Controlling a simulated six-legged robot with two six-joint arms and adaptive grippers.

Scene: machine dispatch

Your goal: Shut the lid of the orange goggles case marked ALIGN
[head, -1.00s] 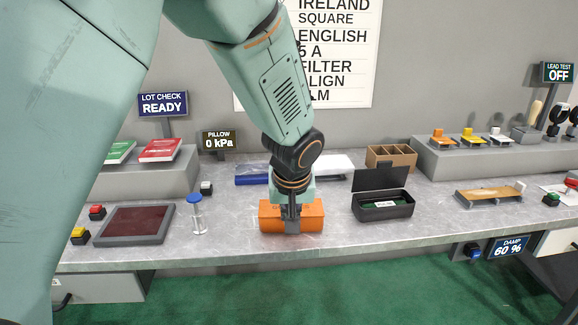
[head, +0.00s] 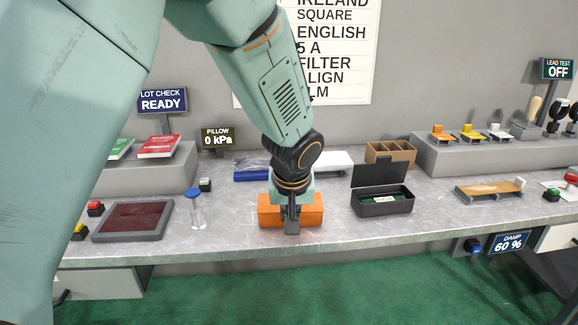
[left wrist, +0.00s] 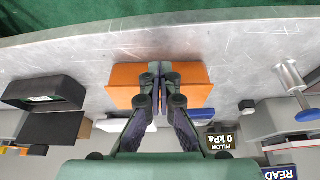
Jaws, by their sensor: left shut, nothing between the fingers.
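The orange case (head: 308,211) sits near the front edge of the counter, left of the black case. No raised lid shows on it, and its top looks flat and closed. It also shows in the left wrist view (left wrist: 195,76). My gripper hides its middle, and I cannot read the marking. My left gripper (head: 292,228) points down over the case. In the left wrist view its fingertips (left wrist: 157,68) are together with nothing between them, in front of the orange surface. I cannot tell whether they touch it. My right gripper is not in view.
A black case (head: 384,207) with its lid up stands to the right. A blue-capped cylinder (head: 196,211) and a dark red pad (head: 132,221) are to the left. A blue item (head: 252,175) and a white item (head: 330,161) lie behind. The counter's front edge is close.

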